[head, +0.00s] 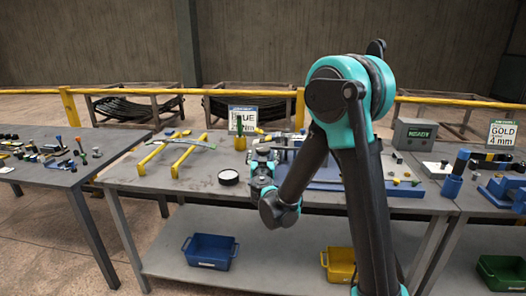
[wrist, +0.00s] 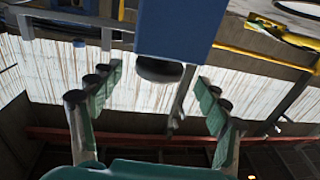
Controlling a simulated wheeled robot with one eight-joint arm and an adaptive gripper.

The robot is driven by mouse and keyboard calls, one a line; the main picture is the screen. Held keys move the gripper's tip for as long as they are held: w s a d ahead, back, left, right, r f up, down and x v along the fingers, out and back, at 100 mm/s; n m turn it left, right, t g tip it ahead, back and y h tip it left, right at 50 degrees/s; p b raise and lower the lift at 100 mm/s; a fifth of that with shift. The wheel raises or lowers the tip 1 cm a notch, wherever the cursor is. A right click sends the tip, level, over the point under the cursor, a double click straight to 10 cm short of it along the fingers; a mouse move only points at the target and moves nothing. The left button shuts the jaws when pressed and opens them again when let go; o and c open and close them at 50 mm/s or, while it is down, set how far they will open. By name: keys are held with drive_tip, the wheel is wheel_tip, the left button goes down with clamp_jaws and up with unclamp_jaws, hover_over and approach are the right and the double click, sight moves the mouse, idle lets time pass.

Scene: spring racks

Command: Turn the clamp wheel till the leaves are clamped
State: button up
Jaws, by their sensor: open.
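In the wrist view a dark round knob (wrist: 160,69), which looks like the clamp wheel, sits at the end of a blue block (wrist: 176,25). My gripper (wrist: 161,80) is open, with one teal finger on each side of the knob in the picture. I see gaps between knob and fingers; whether they are level with it in depth I cannot tell. In the head view my gripper (head: 262,163) is over the middle table, beside a blue fixture base (head: 325,183). My arm hides much of the fixture there, and the leaves in it cannot be made out.
A yellow stand (head: 160,155) holds a curved strip on the left of the table (head: 200,187). A round white-topped disc (head: 228,177) lies near my gripper. A sign (head: 242,119) stands behind. A grey box with a green display (head: 414,134) stands at right.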

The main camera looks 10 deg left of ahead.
sight(264, 148)
drive_tip(key=shift+w+a, duration=0.2)
drive_tip(key=shift+w, duration=2.25)
drive_tip(key=c, duration=1.2)
drive_tip(key=shift+h, duration=0.3)
drive_tip(key=m+h, duration=0.2)
drive_tip(key=h, duration=0.1)
drive_tip(key=m+h, duration=0.2)
drive_tip(key=h, duration=0.1)
drive_tip(key=shift+a+m+g+h, duration=0.1)
drive_tip(key=shift+m+g+h, duration=0.2)
drive_tip(key=shift+g, duration=0.1)
drive_tip(key=m+g+h, duration=0.2)
drive_tip(key=m+h, duration=0.1)
drive_tip(key=h, duration=0.1)
drive_tip(key=m+g+h, duration=0.3)
drive_tip(key=shift+s+d+h, duration=0.1)
drive_tip(key=shift+d+h, duration=0.1)
drive_tip(key=shift+h, duration=0.2)
drive_tip(key=shift+g, duration=0.3)
